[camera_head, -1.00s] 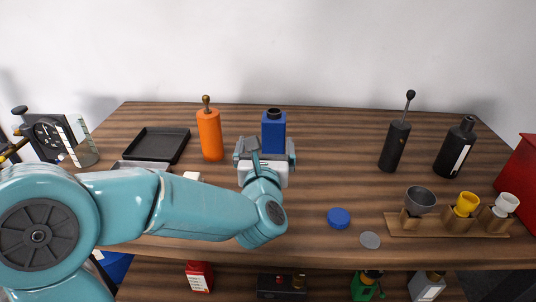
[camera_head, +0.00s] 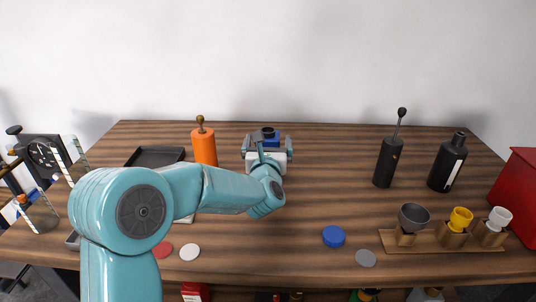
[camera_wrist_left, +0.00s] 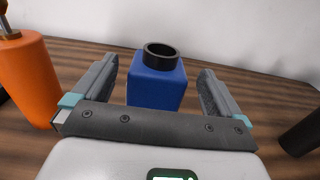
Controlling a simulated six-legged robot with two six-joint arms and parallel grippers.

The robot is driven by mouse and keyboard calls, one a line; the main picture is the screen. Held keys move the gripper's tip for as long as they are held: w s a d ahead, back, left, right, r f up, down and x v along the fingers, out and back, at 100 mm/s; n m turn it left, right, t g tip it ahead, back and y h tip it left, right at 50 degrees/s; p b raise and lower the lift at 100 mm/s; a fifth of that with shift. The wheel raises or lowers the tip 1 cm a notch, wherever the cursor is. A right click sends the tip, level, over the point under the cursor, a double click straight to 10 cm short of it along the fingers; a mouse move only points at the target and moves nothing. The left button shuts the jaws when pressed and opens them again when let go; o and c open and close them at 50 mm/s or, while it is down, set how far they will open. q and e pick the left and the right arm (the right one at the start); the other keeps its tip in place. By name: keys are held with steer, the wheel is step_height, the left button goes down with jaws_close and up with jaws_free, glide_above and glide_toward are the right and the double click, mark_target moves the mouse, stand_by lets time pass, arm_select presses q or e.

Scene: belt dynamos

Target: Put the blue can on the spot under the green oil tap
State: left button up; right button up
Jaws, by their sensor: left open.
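The blue can (camera_head: 271,139), a squared body with a black ringed mouth, stands upright at the back middle of the table. It also shows in the left wrist view (camera_wrist_left: 156,86). My left gripper (camera_head: 267,143) is open, its two fingers (camera_wrist_left: 159,72) on either side of the can. In the left wrist view a gap shows between each finger and the can. My left arm crosses the front left and hides part of the table. I cannot make out a green oil tap or the spot under it. My right gripper is not in view.
An orange bottle (camera_head: 204,148) stands left of the gripper; a black tray (camera_head: 150,156) lies farther left. Black bottles (camera_head: 387,162) (camera_head: 448,162) and a wooden cup rack (camera_head: 440,246) are at the right. Blue (camera_head: 334,236) and grey (camera_head: 366,258) discs lie front right. The table middle is clear.

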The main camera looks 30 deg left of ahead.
arm_select(q)
steer(key=p+x, duration=0.1)
steer(key=x, duration=0.3)
steer(key=shift+s, duration=0.1)
steer(key=shift+c, duration=0.3)
steer(key=c, duration=1.8)
